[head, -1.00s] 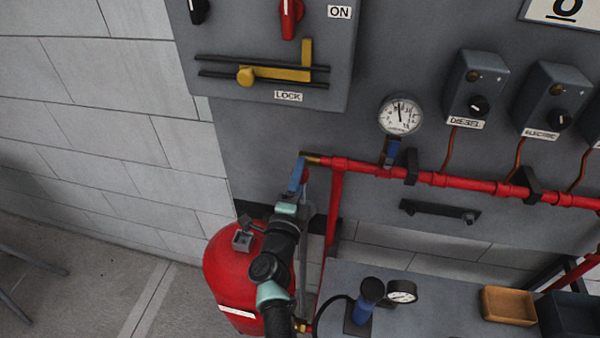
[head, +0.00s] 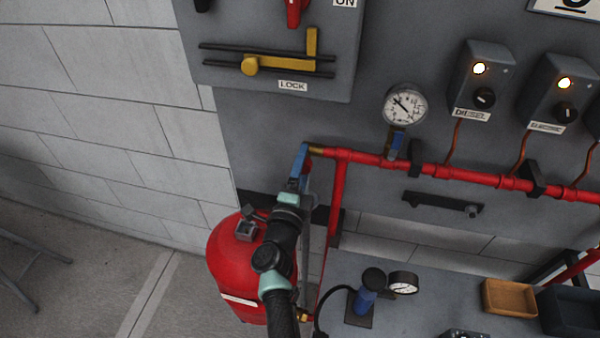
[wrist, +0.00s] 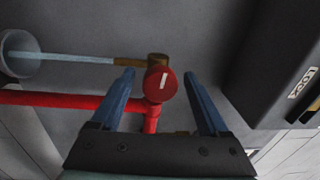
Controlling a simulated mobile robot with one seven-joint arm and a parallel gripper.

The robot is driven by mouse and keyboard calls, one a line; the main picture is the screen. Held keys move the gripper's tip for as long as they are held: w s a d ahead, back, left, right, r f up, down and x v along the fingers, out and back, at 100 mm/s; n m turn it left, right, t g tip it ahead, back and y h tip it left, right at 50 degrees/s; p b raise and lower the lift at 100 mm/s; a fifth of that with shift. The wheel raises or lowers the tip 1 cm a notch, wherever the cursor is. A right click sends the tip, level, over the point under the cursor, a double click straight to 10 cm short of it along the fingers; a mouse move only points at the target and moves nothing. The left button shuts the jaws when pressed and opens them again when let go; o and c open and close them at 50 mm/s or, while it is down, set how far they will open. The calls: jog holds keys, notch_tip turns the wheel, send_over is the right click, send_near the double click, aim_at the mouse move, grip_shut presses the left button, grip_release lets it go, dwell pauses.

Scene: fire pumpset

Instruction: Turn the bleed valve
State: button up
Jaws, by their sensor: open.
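The bleed valve shows in the wrist view as a round red knob (wrist: 160,83) with a white mark, on a brass fitting (wrist: 157,60) at the end of the red pipe (wrist: 60,100). My gripper (wrist: 159,74) is open, with one blue finger on each side of the knob. Contact between fingers and knob cannot be made out. In the head view my gripper (head: 301,165) is at the left end of the red pipe, just below its brass end (head: 316,151), and hides the knob.
A pressure gauge (head: 405,104) sits above the pipe. The diesel box (head: 478,80) and electric box (head: 556,95) have lit lamps. A lock panel (head: 270,45) is above my gripper. A red tank (head: 230,270) stands behind my arm. A bench (head: 430,310) is at lower right.

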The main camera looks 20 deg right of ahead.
jog(key=r+p+v, duration=0.1)
jog(key=v, duration=1.1)
jog(key=shift+s+a+f, duration=0.2)
jog(key=shift+s+f, duration=0.2)
jog(key=shift+f, duration=0.15)
